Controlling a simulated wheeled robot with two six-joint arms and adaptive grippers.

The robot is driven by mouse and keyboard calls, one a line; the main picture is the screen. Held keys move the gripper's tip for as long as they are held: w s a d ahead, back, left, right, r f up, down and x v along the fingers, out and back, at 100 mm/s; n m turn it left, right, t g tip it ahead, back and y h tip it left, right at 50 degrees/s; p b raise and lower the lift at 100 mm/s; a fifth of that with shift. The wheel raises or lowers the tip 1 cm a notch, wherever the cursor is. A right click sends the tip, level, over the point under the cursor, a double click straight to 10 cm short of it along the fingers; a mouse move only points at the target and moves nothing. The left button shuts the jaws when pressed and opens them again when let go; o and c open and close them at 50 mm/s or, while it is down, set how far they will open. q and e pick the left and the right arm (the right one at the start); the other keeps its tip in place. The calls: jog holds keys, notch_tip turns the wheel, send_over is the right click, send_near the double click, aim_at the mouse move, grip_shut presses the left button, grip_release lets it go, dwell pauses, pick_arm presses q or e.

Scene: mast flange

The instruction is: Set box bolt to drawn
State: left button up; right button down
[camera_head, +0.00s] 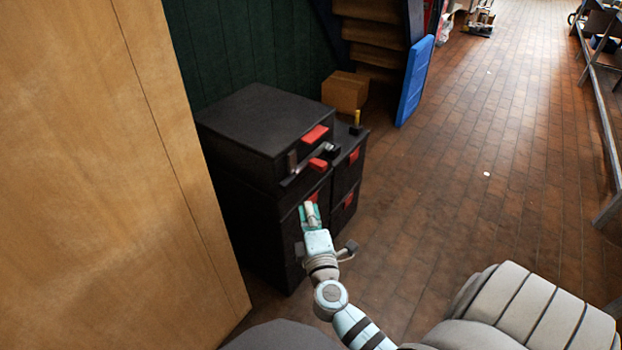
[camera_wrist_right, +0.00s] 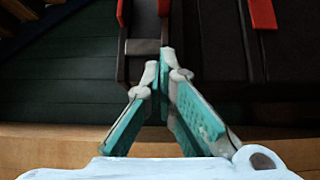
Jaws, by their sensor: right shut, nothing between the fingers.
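A black box (camera_head: 262,118) with a red handle (camera_head: 314,134) sits on a dark cabinet (camera_head: 238,190). Below that handle, a slim grey bar (camera_head: 299,176) with a red knob (camera_head: 318,163) and metal pieces at its ends runs along the front; it looks like the box bolt. Its exact position is too small to tell. My right gripper (camera_head: 308,207) is below the bar, close to a red pull (camera_head: 313,197) on the cabinet front; contact is unclear. In the right wrist view my right gripper (camera_wrist_right: 160,62) is shut and empty, with red parts ahead of it. My left gripper is not in view.
A tall wooden panel (camera_head: 110,170) stands close on the left. More drawers with red pulls (camera_head: 349,200) are at the cabinet's right. A cardboard box (camera_head: 345,92) and a leaning blue panel (camera_head: 415,80) stand behind. The brick floor (camera_head: 470,170) on the right is largely clear.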

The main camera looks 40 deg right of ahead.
aim_at(321, 168)
jog(key=d+x, duration=0.1)
jog(key=x, duration=0.3)
jog(key=s+b+x, duration=0.1)
jog(key=x, duration=0.3)
jog(key=d+x, duration=0.1)
jog(key=x, duration=0.4)
jog(key=shift+s+d, duration=0.25)
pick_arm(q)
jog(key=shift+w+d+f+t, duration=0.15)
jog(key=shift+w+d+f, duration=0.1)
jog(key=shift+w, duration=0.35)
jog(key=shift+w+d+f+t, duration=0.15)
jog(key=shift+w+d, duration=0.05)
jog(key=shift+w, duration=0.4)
